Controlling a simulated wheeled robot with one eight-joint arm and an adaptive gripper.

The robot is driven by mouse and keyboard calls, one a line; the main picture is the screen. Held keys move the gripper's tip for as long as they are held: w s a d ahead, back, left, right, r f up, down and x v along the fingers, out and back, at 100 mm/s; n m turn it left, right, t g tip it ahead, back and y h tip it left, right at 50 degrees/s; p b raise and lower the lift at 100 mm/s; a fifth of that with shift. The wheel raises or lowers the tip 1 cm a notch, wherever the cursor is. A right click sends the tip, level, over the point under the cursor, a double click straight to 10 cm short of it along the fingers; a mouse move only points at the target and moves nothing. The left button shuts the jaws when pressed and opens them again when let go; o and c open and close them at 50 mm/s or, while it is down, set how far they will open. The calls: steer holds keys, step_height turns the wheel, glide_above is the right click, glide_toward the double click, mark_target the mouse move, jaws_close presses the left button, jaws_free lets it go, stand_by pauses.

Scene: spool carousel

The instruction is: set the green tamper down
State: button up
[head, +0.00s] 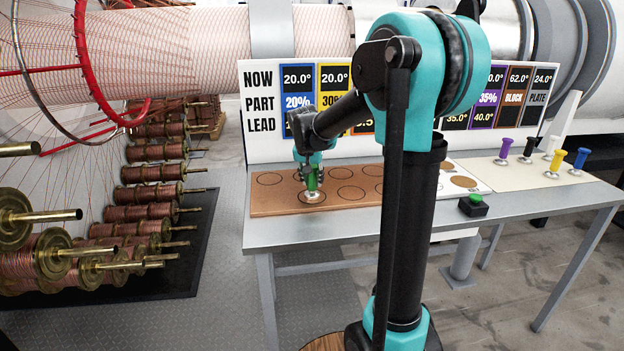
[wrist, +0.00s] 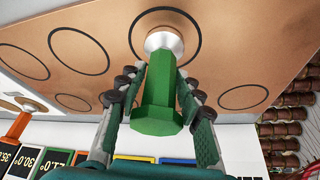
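The green tamper (wrist: 157,100) stands upright with its silver base inside a black ring on the brown board (wrist: 110,22). The head view shows the tamper (head: 312,184) near the board's front edge, its base appearing to rest on the board (head: 275,207). My gripper (wrist: 160,76) is around the green handle, one finger on each side. Narrow gaps show between the fingertips and the handle, so it looks slightly open. In the head view my gripper (head: 311,174) hides part of the handle.
Several other rings on the board are empty. Purple (head: 504,147), black (head: 528,148), yellow (head: 578,158) and white-handled tampers stand at the table's right. A green button (head: 474,203) sits near the front edge. A sign panel (head: 262,135) stands behind the board.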

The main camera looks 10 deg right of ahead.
steer(key=o, duration=0.4)
steer(key=v, duration=1.2)
steer(key=shift+r, duration=0.2)
